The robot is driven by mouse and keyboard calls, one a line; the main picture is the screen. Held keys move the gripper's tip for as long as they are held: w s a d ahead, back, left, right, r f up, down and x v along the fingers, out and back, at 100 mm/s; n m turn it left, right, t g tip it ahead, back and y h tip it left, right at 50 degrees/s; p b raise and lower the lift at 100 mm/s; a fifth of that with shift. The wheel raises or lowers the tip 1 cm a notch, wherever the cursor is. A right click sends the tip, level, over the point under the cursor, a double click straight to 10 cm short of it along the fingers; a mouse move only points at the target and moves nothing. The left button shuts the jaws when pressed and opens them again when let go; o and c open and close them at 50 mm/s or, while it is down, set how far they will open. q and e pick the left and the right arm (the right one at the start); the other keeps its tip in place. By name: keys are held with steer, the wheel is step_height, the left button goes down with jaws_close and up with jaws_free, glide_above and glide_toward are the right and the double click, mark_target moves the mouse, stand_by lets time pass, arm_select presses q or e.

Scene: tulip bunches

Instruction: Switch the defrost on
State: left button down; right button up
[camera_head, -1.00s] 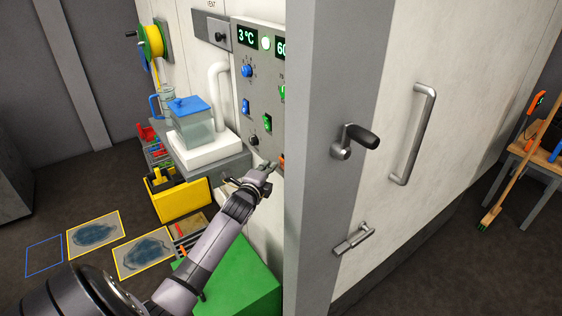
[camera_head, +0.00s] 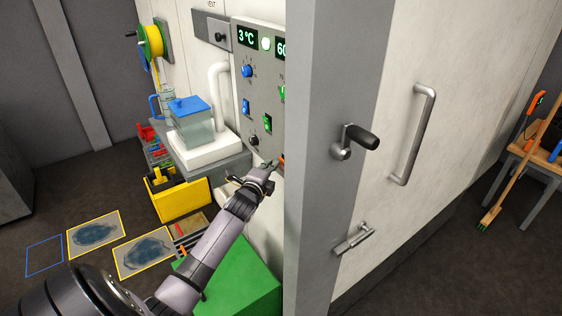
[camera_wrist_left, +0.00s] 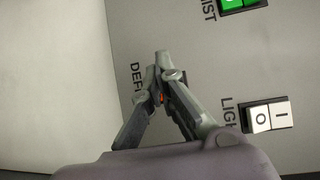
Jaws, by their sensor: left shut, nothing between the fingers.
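The grey control panel (camera_head: 261,100) is on the wall left of the grey door post. My left gripper (camera_head: 272,165) is at the panel's lower edge with its fingers shut and empty. In the left wrist view, the shut fingertips (camera_wrist_left: 163,62) point at the panel face, over the defrost label (camera_wrist_left: 138,80), whose letters they partly cover. A small orange part (camera_wrist_left: 162,97) shows between the fingers; the rest of the defrost switch is hidden. An orange spot (camera_head: 282,160) also shows beside the gripper in the head view. I cannot tell whether the fingers touch the switch. My right gripper is out of view.
The light rocker (camera_wrist_left: 268,117), marked I and O, and a green rocker (camera_wrist_left: 238,3) are close by on the panel. The grey post (camera_head: 330,150) hides the panel's right side. A shelf with a blue-lidded tank (camera_head: 192,122) stands left, and a green box (camera_head: 235,280) below.

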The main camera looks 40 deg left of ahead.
arm_select(q)
steer(key=shift+w+d+r, duration=0.1)
steer(key=shift+w+d, duration=0.05)
steer(key=shift+w, duration=0.25)
stand_by(0.6)
steer(key=shift+s, duration=0.1)
steer(key=shift+s+a+f, duration=0.15)
steer(key=shift+s, duration=0.25)
steer(key=shift+s+a+f, duration=0.1)
steer(key=shift+s, duration=0.25)
steer(key=shift+p, duration=0.3)
steer(key=s, duration=0.1)
steer(key=s+a+f, duration=0.1)
steer(key=s, duration=0.1)
steer(key=s+f, duration=0.1)
steer(key=shift+s+a+p, duration=0.15)
steer(key=shift+s+p, duration=0.05)
steer(key=shift+p, duration=0.1)
